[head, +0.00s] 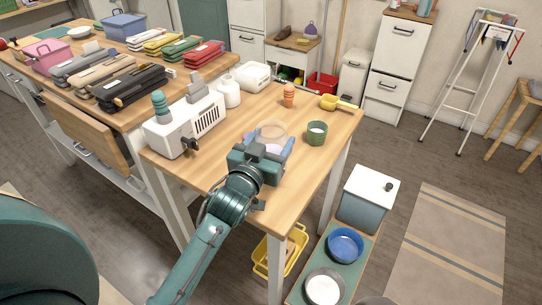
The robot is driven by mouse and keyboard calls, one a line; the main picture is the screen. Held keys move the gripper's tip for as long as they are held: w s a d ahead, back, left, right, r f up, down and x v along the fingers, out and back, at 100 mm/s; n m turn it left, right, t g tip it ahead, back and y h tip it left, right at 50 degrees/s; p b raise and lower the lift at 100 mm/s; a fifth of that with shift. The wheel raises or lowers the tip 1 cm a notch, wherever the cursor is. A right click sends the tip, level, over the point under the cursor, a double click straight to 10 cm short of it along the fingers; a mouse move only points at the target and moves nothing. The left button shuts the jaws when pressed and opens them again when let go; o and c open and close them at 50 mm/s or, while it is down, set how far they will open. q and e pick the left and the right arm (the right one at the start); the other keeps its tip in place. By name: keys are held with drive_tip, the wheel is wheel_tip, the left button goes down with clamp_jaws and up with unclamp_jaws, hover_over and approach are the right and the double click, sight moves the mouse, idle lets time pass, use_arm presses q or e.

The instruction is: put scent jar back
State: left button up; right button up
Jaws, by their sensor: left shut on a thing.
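My left gripper (268,149) is over the front part of the wooden table, its fingers pointing away from me. It is shut on a clear, round jar (272,132) with something pale purple low in it, which looks like the scent jar. The gripper hides the jar's lower part, so I cannot tell whether it touches the tabletop. My right gripper is not in view.

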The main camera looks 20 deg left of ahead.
use_arm(q)
wheel_tip(320, 180, down, 3)
drive_tip(key=shift+f, duration=0.1)
drive_tip(key=shift+f, duration=0.1)
drive_tip(key=shift+f+b, duration=0.15)
drive_tip(key=shift+b, duration=0.15)
drive_tip(key=o, duration=1.5)
drive_tip(key=shift+f, duration=0.1)
drive_tip(key=shift+c, duration=0.2)
